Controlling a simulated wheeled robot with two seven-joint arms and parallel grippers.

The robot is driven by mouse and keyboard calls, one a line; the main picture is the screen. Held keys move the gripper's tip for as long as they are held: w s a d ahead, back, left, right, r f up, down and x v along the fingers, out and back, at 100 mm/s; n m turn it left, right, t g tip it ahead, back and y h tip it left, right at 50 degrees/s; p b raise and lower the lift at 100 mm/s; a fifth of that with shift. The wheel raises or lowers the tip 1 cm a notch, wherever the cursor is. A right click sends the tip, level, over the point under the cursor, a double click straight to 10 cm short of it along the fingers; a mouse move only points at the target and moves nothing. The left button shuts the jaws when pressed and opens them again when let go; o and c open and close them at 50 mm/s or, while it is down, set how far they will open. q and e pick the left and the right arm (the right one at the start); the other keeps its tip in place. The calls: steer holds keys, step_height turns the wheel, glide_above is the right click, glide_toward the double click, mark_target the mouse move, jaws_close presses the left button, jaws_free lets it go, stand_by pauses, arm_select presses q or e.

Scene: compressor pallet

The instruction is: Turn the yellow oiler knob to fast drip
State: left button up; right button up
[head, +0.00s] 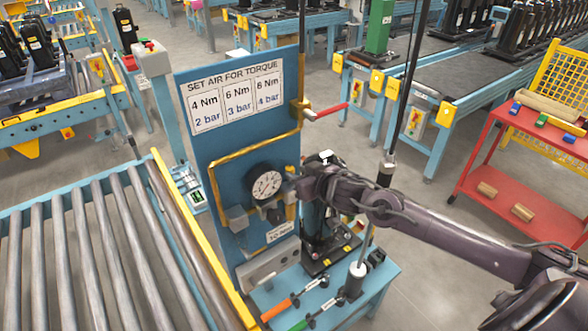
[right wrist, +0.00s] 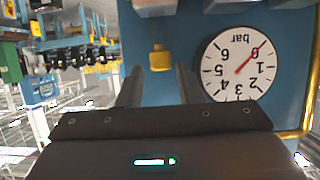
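The yellow oiler knob (right wrist: 160,57) shows in the right wrist view, in front of the blue panel. My right gripper (right wrist: 159,88) is open, with one finger on each side of the knob's place in the picture. I see space between the knob and both fingers, and no contact shows. The gauge (right wrist: 235,65) appears upside down in the wrist view, right of the knob. My left gripper is not in view.
The blue panel (head: 225,150) carries a torque sign (head: 236,97), a yellow pipe and a red-handled valve (head: 328,110). Below, a blue bench holds a black fixture (head: 330,250) and orange and green-handled tools (head: 290,302). A roller conveyor (head: 90,250) lies left.

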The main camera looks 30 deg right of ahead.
steer(key=shift+p+x, duration=0.3)
steer(key=shift+x, duration=1.1)
steer(key=shift+s, duration=0.1)
jaws_close()
